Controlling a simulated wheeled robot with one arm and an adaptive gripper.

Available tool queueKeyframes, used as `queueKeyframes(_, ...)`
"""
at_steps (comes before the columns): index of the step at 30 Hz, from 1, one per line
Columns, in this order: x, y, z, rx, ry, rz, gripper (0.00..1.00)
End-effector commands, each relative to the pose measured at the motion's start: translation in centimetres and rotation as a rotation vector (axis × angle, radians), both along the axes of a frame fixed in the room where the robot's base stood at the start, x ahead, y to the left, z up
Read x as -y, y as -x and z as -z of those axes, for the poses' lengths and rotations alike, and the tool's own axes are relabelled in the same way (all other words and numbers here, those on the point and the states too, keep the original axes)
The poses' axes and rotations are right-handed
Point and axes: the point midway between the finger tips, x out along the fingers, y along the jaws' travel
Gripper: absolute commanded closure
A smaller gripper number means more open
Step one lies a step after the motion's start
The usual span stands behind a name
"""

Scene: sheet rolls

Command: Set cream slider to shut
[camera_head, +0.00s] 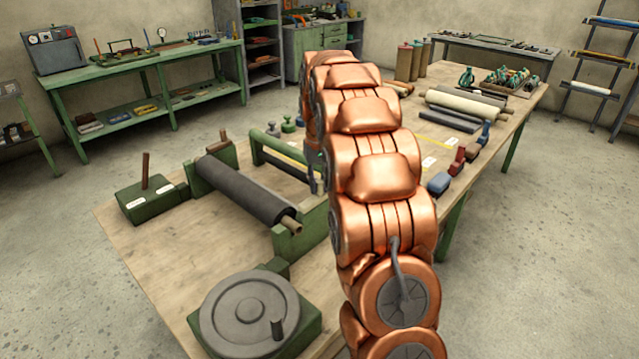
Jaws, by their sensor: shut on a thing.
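A green frame (258,148) stands on the wooden table (150,260), with a pale cream-yellow strip (284,154) along it. I cannot make out a cream slider for certain; my copper arm covers the right part of the frame. My gripper (314,172) shows only as a small dark part at the arm's left edge, beside the frame's right end. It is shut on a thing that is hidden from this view.
Left of my arm are a dark roller (245,188) in green supports, a green block with a brown lever (146,175) and white labels, and a grey handwheel (250,312).

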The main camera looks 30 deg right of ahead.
Motion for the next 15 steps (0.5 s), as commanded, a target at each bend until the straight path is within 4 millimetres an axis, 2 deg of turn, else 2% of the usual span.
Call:
queueKeyframes(11, 0.02, 0.04, 0.01, 0.000, 0.001, 0.000, 1.00)
queueKeyframes(15, -0.56, 0.13, 0.10, 0.000, 0.001, -0.001, 1.00)
